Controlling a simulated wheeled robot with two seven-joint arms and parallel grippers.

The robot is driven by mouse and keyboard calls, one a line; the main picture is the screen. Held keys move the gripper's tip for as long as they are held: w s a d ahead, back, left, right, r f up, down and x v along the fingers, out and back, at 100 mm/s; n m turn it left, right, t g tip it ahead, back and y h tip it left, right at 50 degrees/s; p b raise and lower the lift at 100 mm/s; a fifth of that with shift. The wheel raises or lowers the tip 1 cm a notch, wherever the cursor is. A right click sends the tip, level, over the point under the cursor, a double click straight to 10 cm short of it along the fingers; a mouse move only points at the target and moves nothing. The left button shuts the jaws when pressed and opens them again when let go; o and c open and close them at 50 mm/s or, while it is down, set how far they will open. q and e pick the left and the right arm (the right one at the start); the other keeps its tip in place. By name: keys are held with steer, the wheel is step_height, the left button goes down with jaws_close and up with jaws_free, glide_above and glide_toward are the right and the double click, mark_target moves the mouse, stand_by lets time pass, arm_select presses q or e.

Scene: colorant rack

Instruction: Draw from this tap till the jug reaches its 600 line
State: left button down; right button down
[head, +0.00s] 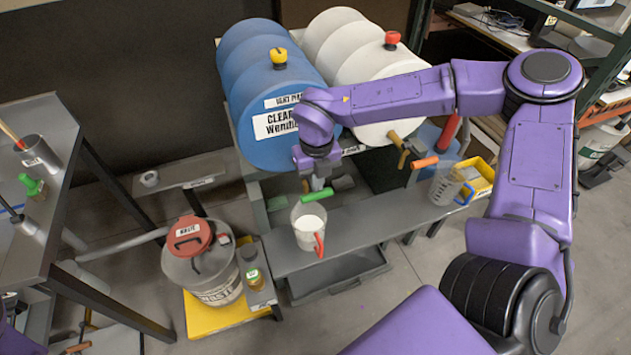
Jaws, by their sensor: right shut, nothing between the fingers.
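The blue drum (262,95) lies on its side on a rack, with a label reading "CLEAR" on its front. The green tap handle (317,194) shows below the drum's front. A clear jug with a red handle (308,226) stands upright on the grey shelf below the tap. Whitish contents show in it; its level lines are too small to read. My right gripper (318,184) is shut and empty, just above the green handle; whether it touches cannot be told. The tap's spout is mostly hidden by the gripper. My left gripper is out of view.
A white drum (372,70) lies to the right, with an orange-handled tap (425,162). A blue-handled jug (447,186) stands on the shelf's right part.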

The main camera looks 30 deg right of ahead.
steer(key=shift+s+r, duration=0.1)
steer(key=shift+r, duration=0.1)
steer(key=shift+r+p, duration=0.4)
steer(key=shift+r, duration=0.1)
step_height(320, 180, up, 4)
steer(key=p, duration=0.3)
stand_by(0.6)
